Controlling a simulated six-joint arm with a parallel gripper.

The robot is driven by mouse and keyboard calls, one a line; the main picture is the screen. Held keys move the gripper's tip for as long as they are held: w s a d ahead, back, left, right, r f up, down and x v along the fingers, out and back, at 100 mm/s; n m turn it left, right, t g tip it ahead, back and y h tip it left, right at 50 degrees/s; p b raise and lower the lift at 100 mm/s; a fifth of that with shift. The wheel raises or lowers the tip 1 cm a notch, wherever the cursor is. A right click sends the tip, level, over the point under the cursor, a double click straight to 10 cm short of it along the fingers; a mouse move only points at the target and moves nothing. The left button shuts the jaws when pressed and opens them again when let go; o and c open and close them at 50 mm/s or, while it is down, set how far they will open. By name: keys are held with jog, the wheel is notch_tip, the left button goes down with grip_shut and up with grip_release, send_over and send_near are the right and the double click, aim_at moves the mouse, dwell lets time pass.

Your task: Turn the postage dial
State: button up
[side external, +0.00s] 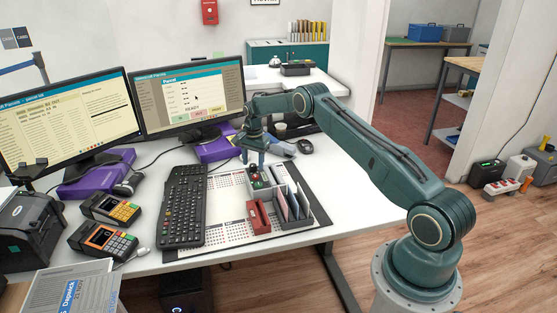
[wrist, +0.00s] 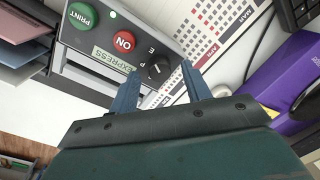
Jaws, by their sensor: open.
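The postage dial (wrist: 158,68) is a black knob with a white pointer mark, on a dark panel in the wrist view. The letters E and P are printed beside it. My gripper (wrist: 160,75) is open, with its two blue fingers on either side of the dial; I cannot tell whether they touch it. A green PRINT button (wrist: 81,14), a red ON button (wrist: 124,41) and an EXPRESS label (wrist: 116,64) share the panel. In the side external view my gripper (side external: 253,162) points down over the panel's far end, and the dial is hard to make out there.
A grey organizer (side external: 298,212) with upright envelopes stands beside the panel, and a red stapler-like object (side external: 258,217) lies in front. A black keyboard (side external: 181,205) is to the left. A mouse (side external: 305,147) and purple boxes (side external: 215,147) lie behind on the white desk.

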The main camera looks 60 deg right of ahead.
aim_at(255, 165)
notch_tip(255, 165, up, 13)
jog(key=shift+s, duration=0.35)
dwell(0.5)
jog(key=s+a+r+n+t, duration=0.1)
jog(key=s+a+r+n, duration=0.1)
jog(key=a+r, duration=0.4)
jog(key=s+a+r+n, duration=0.2)
jog(key=s+a+r, duration=0.15)
jog(key=r, duration=0.55)
jog(key=s+a+r+n+t, duration=0.2)
jog(key=s+a+r+n, duration=0.2)
jog(key=s+a+r, duration=0.5)
jog(key=s+a+f+n, duration=0.1)
jog(key=s+a+n, duration=0.2)
jog(key=s, duration=0.5)
jog(key=s+a+f+n+t, duration=0.1)
jog(key=s+a+f+n, duration=0.1)
jog(key=s, duration=0.7)
jog(key=s+a+f+n+t, duration=0.1)
jog(key=s+a+f+n, duration=0.1)
jog(key=s+a, duration=0.3)
jog(key=s+n, duration=0.1)
jog(key=s, duration=0.3)
jog(key=shift+f+n, duration=0.2)
jog(key=shift+n, duration=0.2)
